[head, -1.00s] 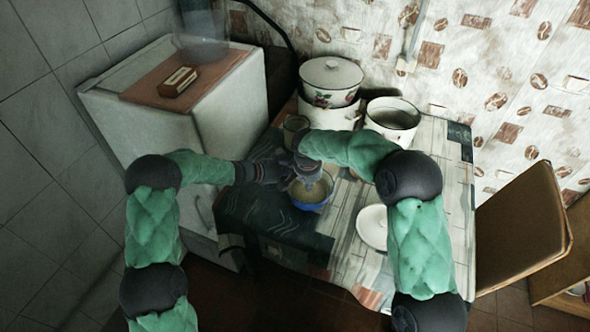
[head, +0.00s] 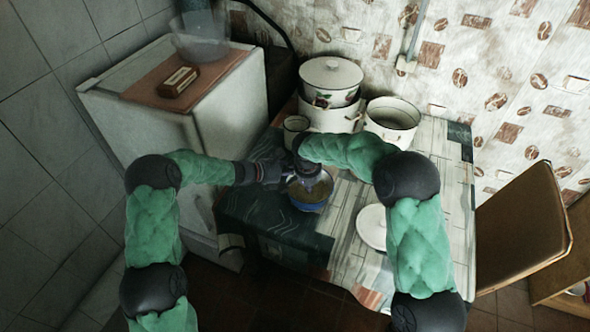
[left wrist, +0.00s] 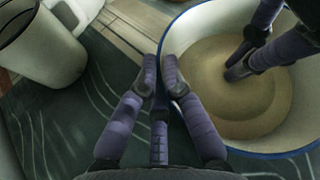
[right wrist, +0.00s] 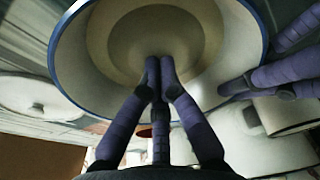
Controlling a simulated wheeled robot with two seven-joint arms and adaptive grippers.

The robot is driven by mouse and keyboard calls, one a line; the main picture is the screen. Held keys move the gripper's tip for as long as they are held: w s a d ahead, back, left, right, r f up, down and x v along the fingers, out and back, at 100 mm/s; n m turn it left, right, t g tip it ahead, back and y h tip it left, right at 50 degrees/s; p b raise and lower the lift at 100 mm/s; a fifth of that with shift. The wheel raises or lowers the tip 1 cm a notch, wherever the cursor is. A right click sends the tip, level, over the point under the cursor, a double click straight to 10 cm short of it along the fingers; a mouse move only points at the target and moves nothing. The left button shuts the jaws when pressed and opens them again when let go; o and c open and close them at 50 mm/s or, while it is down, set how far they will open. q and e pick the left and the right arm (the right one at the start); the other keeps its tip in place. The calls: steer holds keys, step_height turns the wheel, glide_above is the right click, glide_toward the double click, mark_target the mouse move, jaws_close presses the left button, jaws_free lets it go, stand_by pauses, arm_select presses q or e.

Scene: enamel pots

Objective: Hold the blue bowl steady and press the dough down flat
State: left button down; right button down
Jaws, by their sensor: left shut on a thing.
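The blue bowl (head: 312,206) stands upright near the left edge of the table. In the left wrist view its white inside and blue rim (left wrist: 300,151) show. Tan dough (left wrist: 222,105) lies as a round layer in its bottom; it also shows in the right wrist view (right wrist: 125,38). My left gripper (left wrist: 168,75) is shut on the bowl's rim at its left side. My right gripper (right wrist: 160,66) has its fingers together and empty, pointing down inside the bowl, with the tips at the dough. Whether they press into it is hard to tell.
A light mug (left wrist: 42,45) stands close to the bowl. Behind are a lidded pot (head: 330,78) and an open white pot (head: 392,118). A white lid (head: 371,226) lies to the right. A fridge (head: 180,125) stands left of the table.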

step_height(320, 180, up, 8)
stand_by(1.0)
arm_select(q)
steer(key=c, duration=1.3)
jaws_free()
steer(key=v, duration=1.2)
steer(key=shift+s, duration=0.1)
